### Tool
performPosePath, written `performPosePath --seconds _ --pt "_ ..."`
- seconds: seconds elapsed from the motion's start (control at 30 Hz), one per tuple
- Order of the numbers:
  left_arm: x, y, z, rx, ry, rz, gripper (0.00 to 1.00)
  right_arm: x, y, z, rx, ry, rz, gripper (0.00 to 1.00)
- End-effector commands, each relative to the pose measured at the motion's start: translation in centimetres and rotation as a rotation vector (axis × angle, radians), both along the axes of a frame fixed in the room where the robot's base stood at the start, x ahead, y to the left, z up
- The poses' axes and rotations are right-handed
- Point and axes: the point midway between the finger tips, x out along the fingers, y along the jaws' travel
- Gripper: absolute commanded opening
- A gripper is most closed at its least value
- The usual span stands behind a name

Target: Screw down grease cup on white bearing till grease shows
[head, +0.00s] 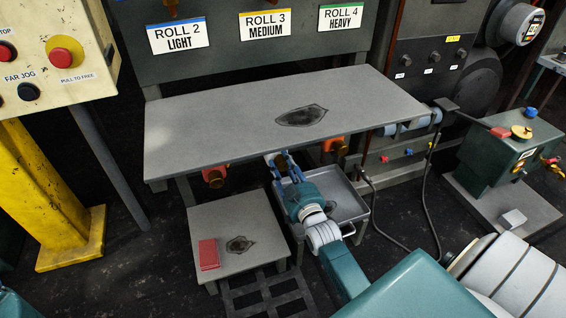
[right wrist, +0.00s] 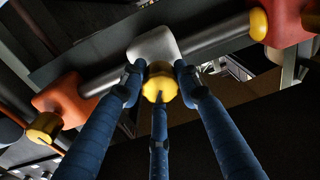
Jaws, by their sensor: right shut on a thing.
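The white bearing (right wrist: 155,45) sits on a shaft in the right wrist view, with a brass-yellow grease cup (right wrist: 160,84) on its near side. My right gripper (right wrist: 158,76) is shut on this cup, its blue fingers around it. In the head view my right gripper (head: 283,163) reaches under the front edge of the grey table, which hides most of the bearing. I see no grease at the bearing, though the fingers cover part of it. My left gripper is not in view.
A metal tray (head: 352,207) lies below my right gripper. A low stand (head: 220,218) with a red block (head: 208,254) is to the left.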

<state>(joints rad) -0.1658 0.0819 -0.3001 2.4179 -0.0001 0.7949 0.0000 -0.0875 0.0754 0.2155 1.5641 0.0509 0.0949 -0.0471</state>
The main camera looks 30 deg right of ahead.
Motion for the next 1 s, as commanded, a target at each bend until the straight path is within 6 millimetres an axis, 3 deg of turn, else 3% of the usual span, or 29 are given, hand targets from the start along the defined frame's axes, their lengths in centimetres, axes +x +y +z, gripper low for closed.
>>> performPosePath --seconds 0.33,0.37,0.47,0.77,1.0 --pt "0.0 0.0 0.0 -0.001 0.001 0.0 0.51 0.1 0.2 0.4 0.001 -0.01 0.003 0.06" --pt "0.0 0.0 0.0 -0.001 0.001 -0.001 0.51 0.1 0.2 0.4 0.001 -0.01 0.003 0.34" --pt "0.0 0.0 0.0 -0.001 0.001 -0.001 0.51 0.1 0.2 0.4 0.0 -0.009 0.003 0.51" --pt "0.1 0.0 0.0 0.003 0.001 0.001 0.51 -0.1 0.1 0.1 0.001 -0.003 0.001 0.51" --pt "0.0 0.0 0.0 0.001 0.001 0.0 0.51 -3.4 0.8 -0.1 0.001 0.0 0.001 0.51"
